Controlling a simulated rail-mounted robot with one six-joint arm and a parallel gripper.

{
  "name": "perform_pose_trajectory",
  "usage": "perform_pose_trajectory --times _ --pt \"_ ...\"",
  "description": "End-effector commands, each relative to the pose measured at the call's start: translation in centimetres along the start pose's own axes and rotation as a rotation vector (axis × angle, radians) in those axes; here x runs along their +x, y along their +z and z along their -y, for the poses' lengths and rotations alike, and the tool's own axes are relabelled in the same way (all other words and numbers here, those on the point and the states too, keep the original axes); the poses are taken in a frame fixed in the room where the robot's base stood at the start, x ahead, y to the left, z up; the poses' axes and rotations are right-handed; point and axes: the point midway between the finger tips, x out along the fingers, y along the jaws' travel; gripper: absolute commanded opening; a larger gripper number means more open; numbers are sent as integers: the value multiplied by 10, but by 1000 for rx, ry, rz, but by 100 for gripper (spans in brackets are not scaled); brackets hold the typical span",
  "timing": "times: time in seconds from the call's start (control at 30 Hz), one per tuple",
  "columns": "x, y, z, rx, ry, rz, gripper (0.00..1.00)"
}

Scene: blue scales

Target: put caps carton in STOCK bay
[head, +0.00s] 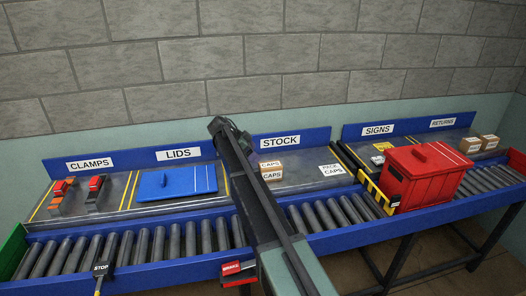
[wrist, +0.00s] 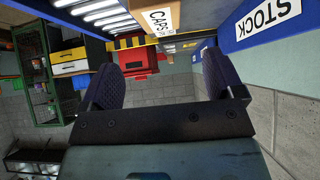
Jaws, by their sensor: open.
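The caps carton (head: 271,171) is a small tan box with white CAPS labels. It stands upright on the grey deck below the STOCK sign (head: 280,142), just right of my arm in the head view. A white label reading CAPS (head: 332,170) lies on the deck to its right. In the wrist view my gripper (wrist: 161,72) is open and empty, its two dark padded fingers wide apart. The carton (wrist: 160,20) shows beyond the fingertips at the top edge, partly cut off and apart from them. The STOCK sign (wrist: 268,18) is at upper right. My arm hides the fingers in the head view.
A blue lid (head: 177,183) lies in the LIDS bay, with clamps (head: 96,189) further left. A large red box (head: 424,178) stands on the roller conveyor (head: 335,212) at right. Small cartons (head: 470,145) sit in the RETURNS bay. The rollers in front of STOCK are bare.

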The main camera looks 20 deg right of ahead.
Motion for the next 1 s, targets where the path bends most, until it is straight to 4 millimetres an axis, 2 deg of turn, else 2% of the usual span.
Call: perform_pose_trajectory --times 0.03,0.1,0.33,0.4,0.47,0.57,0.6,0.67,0.7,0.8,0.9,1.0 --pt "-9 -3 0 -1 -1 0 87" --pt "-12 -1 0 0 0 0 87" --pt "-12 1 -1 -2 0 1 87" --pt "-11 5 -18 -50 -2 24 87" --pt "-10 12 -53 -167 -11 75 87" --pt "-10 35 -152 -524 -73 230 87" --pt "-11 46 -198 -701 -125 303 87" --pt "-15 62 -266 -964 -230 402 87" --pt "-19 71 -306 -1126 -311 456 87" --pt "-28 88 -383 -1440 -514 539 87" --pt "-35 96 -419 -1604 -646 568 87" --pt "-38 99 -423 -1649 -686 573 87"
